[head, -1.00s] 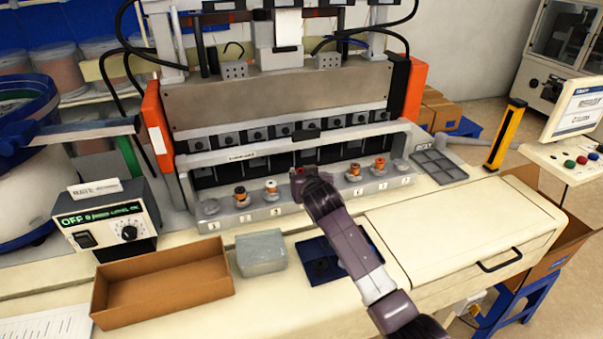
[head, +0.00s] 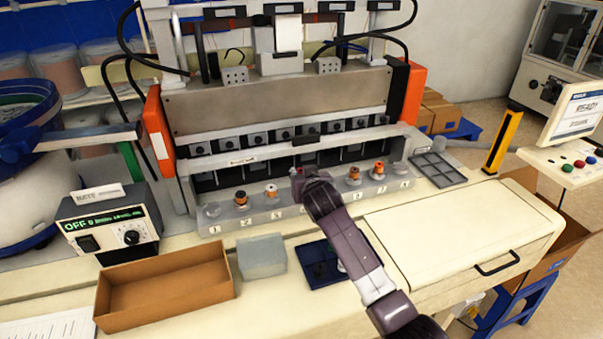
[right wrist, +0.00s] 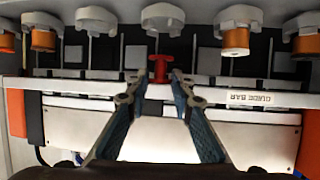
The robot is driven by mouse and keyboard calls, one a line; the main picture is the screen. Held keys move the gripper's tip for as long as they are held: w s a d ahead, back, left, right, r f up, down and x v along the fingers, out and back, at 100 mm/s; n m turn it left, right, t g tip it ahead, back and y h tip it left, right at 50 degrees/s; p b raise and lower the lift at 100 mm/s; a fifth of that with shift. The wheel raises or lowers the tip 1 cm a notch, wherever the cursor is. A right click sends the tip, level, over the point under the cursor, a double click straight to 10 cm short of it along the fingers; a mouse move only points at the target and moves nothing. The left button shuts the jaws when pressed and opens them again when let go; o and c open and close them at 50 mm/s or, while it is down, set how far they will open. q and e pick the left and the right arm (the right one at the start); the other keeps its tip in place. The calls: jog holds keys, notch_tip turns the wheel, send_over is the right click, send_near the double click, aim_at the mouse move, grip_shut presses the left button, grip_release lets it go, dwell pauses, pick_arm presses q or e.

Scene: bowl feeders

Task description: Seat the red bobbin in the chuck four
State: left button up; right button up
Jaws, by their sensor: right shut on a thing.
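The red bobbin (right wrist: 160,68) is held between the fingertips of my right gripper (right wrist: 158,80). In the head view my gripper and wrist hide chuck four. My left gripper is out of view.
Orange bobbins stand in neighbouring chucks, such as chuck three (head: 271,191) and chuck six (head: 353,175). Chuck one (head: 212,210) is empty. The machine's guide bar (right wrist: 240,97) runs close behind the row. A cardboard tray (head: 165,310) and blue tray (head: 318,278) lie in front.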

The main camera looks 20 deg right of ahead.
dwell(0.4)
dwell(0.4)
jog(key=o, duration=0.7)
jog(key=shift+c, duration=0.2)
jog(key=shift+s+a+r+p, duration=0.1)
jog(key=shift+s+r+p, duration=0.3)
jog(key=shift+p, duration=0.5)
jog(key=shift+s+r+p, duration=0.15)
jog(key=shift+s+p, duration=0.5)
jog(key=shift+s, duration=0.1)
jog(key=p+v, duration=0.1)
jog(key=v, duration=0.7)
jog(key=shift+s, duration=0.3)
